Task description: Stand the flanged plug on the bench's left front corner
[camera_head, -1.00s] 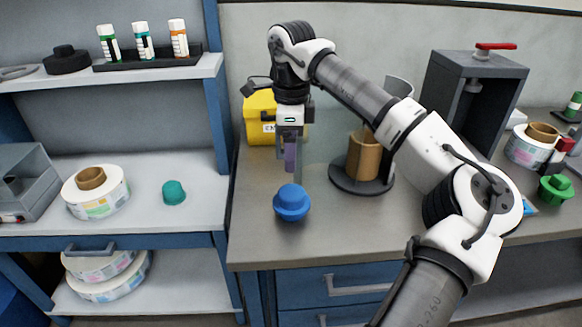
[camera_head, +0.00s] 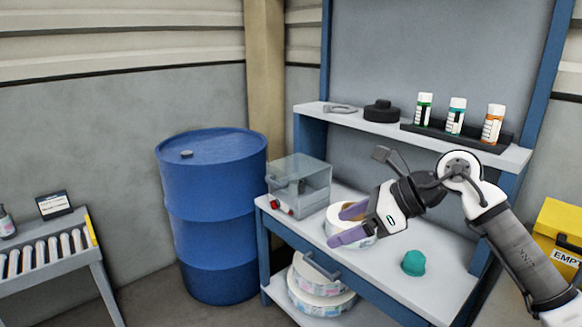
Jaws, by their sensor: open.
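My gripper (camera_head: 338,227) is open and empty. Its two purple fingers point left, in front of a white label reel (camera_head: 338,240) on the light workbench (camera_head: 400,285); whether they touch it I cannot tell. A small teal plug or cap (camera_head: 414,263) stands on that workbench, to the right of the gripper and apart from it.
A clear-lidded box (camera_head: 300,187) stands at the workbench's left end, beside a blue drum (camera_head: 212,215). A shelf above holds bottles in a black rack (camera_head: 455,138). A yellow box (camera_head: 560,232) is at far right. A roller conveyor (camera_head: 45,252) is at left.

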